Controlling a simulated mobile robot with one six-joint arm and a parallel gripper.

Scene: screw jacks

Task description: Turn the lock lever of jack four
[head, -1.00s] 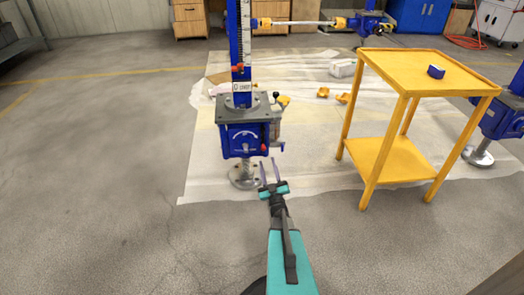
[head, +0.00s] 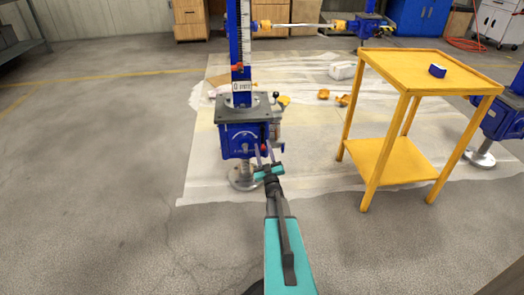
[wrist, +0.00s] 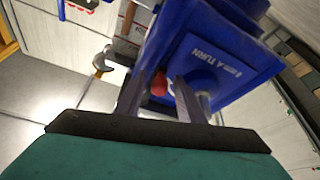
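My gripper (head: 264,152) is open, close against that face. In the wrist view, the red knob (wrist: 159,84) shows between the two spread fingers, nearer the left one. I cannot tell whether either finger touches it.
A yellow table (head: 420,75) with a small blue box (head: 437,71) on top stands to the right. Another blue jack (head: 500,118) is at the right edge. A black-knobbed lever (head: 276,97) rises beside the near jack. Floor at left is clear.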

